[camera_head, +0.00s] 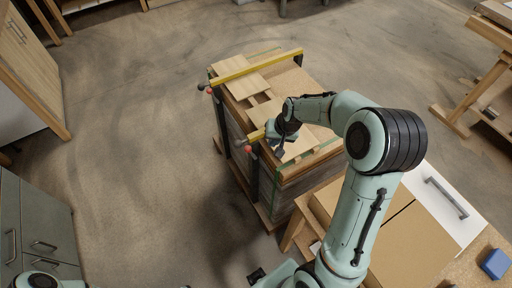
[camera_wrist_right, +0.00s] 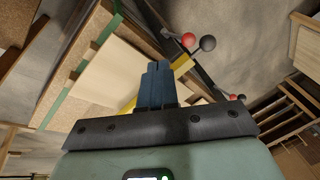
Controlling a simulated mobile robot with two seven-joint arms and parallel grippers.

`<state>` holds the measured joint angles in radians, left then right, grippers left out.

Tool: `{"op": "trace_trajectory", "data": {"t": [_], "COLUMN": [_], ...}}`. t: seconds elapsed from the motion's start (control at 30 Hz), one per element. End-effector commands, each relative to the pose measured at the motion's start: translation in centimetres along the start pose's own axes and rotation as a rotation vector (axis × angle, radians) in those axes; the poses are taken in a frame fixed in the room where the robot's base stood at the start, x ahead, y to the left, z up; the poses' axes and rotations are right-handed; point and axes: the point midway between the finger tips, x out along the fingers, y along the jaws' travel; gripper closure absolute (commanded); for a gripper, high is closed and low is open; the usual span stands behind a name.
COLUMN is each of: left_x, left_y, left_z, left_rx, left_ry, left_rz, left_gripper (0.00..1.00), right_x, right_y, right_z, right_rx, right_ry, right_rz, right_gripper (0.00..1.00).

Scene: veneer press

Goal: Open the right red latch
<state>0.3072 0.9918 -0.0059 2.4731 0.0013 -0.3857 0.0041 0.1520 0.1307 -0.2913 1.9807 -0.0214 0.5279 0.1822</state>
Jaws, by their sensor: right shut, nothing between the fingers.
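The right red latch shows as a red knob (camera_head: 248,149) at the left end of the nearer yellow bar (camera_head: 257,135) on the press. In the right wrist view its red knob (camera_wrist_right: 188,40) sits beside a black knob (camera_wrist_right: 207,43), just beyond my fingers. My right gripper (camera_head: 281,151) is above the near end of the press, to the right of the latch and apart from it. Its dark fingers (camera_wrist_right: 158,82) are shut and empty. The other red latch (camera_head: 209,91) is at the far yellow bar (camera_head: 258,67).
Pale veneer boards (camera_head: 243,77) lie on top of the press stack. A wooden bench with cardboard (camera_head: 412,245) and a white drawer front (camera_head: 450,203) stands close at the lower right. The floor (camera_head: 140,130) left of the press is clear.

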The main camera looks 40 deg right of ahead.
Motion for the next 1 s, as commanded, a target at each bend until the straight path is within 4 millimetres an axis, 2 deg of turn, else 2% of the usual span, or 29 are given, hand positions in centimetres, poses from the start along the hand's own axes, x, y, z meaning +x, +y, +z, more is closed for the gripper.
{"op": "trace_trajectory", "data": {"t": [0.17,0.5,0.7,1.0], "left_x": [0.3,0.8,-0.8,-1.1], "left_y": [-0.1,-0.4,0.5,0.6], "left_z": [0.2,0.4,-0.5,-0.7], "left_rx": [-0.001,-0.002,0.002,0.004], "left_ry": [-0.002,-0.006,0.007,0.009], "left_rz": [-0.001,-0.002,0.002,0.003], "left_gripper": [0.57,0.57,0.57,0.57], "right_x": [2.6,9.8,10.9,11.6], "right_y": [0.1,0.1,-2.5,-3.2], "right_z": [0.2,0.1,-1.1,-1.3], "right_rx": [0.001,0.0,-0.003,0.0], "right_ry": [-0.006,-0.005,0.0,0.0], "right_rz": [0.004,0.003,-0.001,0.001], "right_gripper": [1.0,1.0,1.0,1.0]}}
